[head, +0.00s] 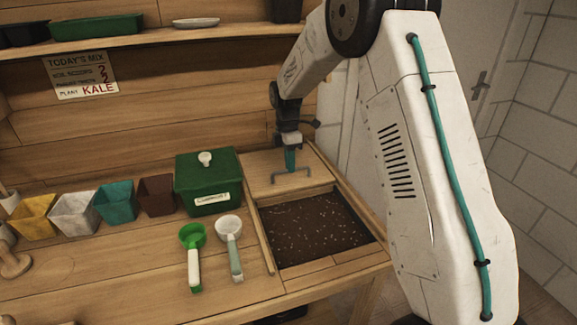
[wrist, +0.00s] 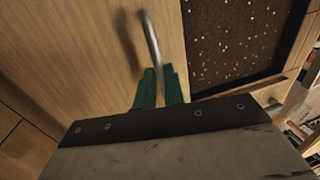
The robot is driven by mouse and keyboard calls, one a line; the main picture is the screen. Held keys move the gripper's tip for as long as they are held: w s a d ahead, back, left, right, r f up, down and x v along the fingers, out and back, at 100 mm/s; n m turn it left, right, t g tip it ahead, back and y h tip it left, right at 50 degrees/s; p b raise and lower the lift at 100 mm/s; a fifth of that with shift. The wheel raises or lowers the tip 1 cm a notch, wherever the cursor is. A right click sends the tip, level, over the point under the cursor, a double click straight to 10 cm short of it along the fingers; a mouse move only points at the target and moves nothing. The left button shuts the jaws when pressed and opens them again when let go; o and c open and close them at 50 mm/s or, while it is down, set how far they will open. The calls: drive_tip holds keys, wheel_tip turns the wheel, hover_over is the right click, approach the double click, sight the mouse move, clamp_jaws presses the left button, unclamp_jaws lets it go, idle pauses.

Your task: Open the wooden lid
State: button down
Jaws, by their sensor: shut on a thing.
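The wooden lid (head: 262,178) lies flat over the back part of the soil bin in the head view. In front of it the bin is open, with dark speckled soil (head: 315,228) showing. The lid also fills the upper left of the wrist view (wrist: 75,55). A grey metal bar handle (head: 301,173) stands on the lid; it shows in the wrist view too (wrist: 152,42). My gripper (head: 290,168) has teal fingers and reaches down from above. Its fingers (wrist: 158,90) are shut on the handle, and their tips are partly hidden.
A green lidded box (head: 208,190) stands just left of the bin. A green scoop (head: 193,250) and a white scoop (head: 230,245) lie in front of it. Several coloured pots, including a brown one (head: 156,194), line the left. A wooden rim (head: 350,205) edges the bin.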

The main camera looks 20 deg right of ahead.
drive_tip(key=shift+d, duration=0.1)
drive_tip(key=c, duration=1.5)
unclamp_jaws()
drive_tip(key=shift+r, duration=0.1)
drive_tip(key=r, duration=0.2)
drive_tip(key=w+r, duration=0.1)
drive_tip(key=r, duration=0.4)
drive_tip(key=shift+w+r, duration=0.25)
drive_tip(key=shift+r, duration=0.05)
drive_tip(key=shift+m, duration=0.3)
